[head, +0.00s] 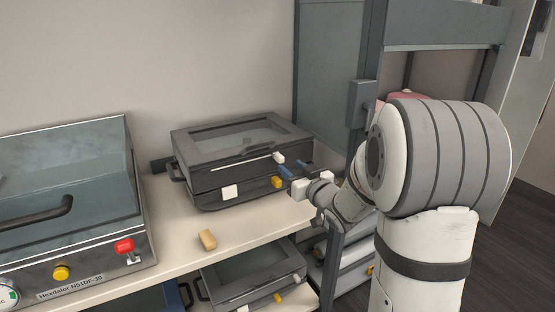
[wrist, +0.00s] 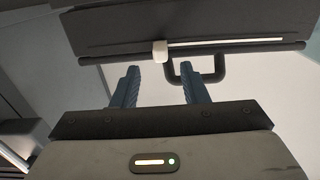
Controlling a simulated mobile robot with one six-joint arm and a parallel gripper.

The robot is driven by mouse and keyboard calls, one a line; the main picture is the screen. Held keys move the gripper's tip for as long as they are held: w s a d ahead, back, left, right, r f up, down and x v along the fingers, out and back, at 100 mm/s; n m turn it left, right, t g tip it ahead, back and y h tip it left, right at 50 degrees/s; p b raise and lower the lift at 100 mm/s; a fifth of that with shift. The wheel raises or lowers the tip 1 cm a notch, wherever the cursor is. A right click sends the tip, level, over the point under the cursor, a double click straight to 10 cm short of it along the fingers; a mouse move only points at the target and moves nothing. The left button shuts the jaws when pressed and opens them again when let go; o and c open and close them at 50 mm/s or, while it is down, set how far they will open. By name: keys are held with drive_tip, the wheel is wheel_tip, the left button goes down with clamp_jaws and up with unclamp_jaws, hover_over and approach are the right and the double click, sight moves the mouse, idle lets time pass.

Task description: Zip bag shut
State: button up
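The bag (head: 215,178) is a dark grey, box-shaped case with a clear window on top, lying on the shelf in the head view. A white zip line runs along its front edge, with a white slider (head: 278,158) at the line's right end. In the wrist view the slider (wrist: 160,52) sits at the left end of the white line on the bag (wrist: 110,28). My gripper (wrist: 159,72) is open and empty, its two blue fingers apart. The slider shows just beyond the fingertips, between them in the picture. In the head view my gripper (head: 287,176) is at the bag's right front corner.
A machine with a glass lid (head: 70,190) and a red switch stands left on the shelf (head: 175,225). Another dark case (head: 255,270) is below. A grey cabinet frame (head: 335,70) rises behind my arm.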

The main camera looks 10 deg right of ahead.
sight(282, 160)
drive_tip(key=x, duration=0.7)
drive_tip(key=shift+w, duration=0.1)
drive_tip(key=shift+c, duration=0.2)
clamp_jaws()
